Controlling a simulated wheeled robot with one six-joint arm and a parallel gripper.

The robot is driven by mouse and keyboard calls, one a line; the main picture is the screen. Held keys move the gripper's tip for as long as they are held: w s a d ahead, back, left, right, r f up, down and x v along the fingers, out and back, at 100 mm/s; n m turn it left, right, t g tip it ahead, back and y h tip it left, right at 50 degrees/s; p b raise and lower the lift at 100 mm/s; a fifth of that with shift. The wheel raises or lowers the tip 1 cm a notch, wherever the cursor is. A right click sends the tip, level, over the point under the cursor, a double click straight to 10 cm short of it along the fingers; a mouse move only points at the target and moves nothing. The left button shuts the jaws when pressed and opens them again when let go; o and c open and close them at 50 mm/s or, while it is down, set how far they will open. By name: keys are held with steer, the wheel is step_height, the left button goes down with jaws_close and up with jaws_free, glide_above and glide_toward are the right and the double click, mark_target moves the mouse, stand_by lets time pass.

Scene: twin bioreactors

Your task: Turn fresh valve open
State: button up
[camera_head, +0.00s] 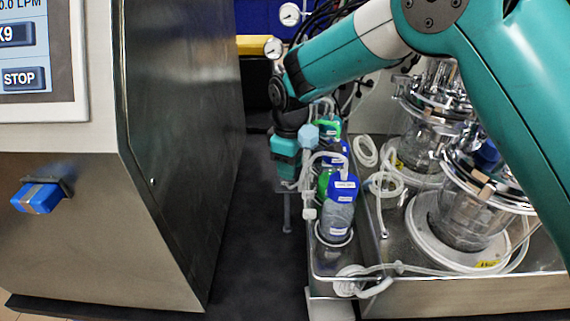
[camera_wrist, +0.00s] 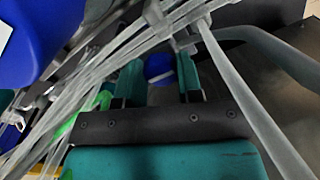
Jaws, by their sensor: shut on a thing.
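My gripper (camera_head: 290,172) is low beside the row of bottles in the head view, with its fingertips largely hidden by tubing. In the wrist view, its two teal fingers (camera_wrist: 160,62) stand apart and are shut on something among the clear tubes. A white fitting on the tubing (camera_wrist: 184,40) lies at the fingertips, and a blue part (camera_wrist: 158,68) shows between the fingers. I take the held thing to be the fresh valve, but its shape and handle position are unclear. White tube fittings (camera_head: 309,213) also show beside the bottles in the head view.
A blue-capped bottle (camera_head: 339,215) stands closest, with green- and blue-capped ones behind it. Glass vessels (camera_head: 462,212) stand on the metal bench to the right. A steel cabinet (camera_head: 100,225) with a screen is at left. Dark floor (camera_head: 250,260) lies clear between.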

steer(key=shift+w+r, duration=0.15)
steer(key=shift+r, duration=0.05)
steer(key=o, duration=0.9)
steer(key=shift+f, duration=0.1)
step_height(320, 180, up, 18)
steer(key=b, duration=0.3)
steer(key=shift+f, duration=0.25)
